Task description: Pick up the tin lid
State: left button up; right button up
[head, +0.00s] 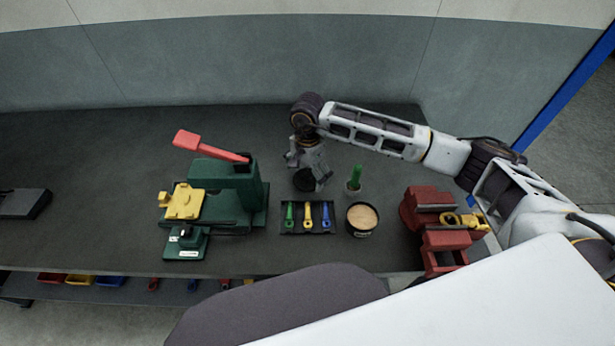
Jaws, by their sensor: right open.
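A dark round disc, which looks like the tin lid (304,183), lies on the dark workbench (100,150) behind the tool tray. My right gripper (311,176) points down right over it, open, and partly covers it. I cannot tell whether the fingers touch the disc. The open tin (362,217), black with tan contents, stands to the right and nearer. My left gripper is out of view.
A green machine with a red lever (210,145) stands left. A tray with green, yellow and blue tools (307,232) lies in front. A green-handled item in a small pot (354,180) and a red vise (432,210) stand right. The bench's back left is clear.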

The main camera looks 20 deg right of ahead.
jog(key=shift+f, duration=0.2)
dwell(0.3)
jog(key=c, duration=1.4)
jog(key=shift+s, duration=0.15)
jog(key=c, duration=0.4)
jog(key=shift+c, duration=0.3)
jog(key=shift+f, duration=0.1)
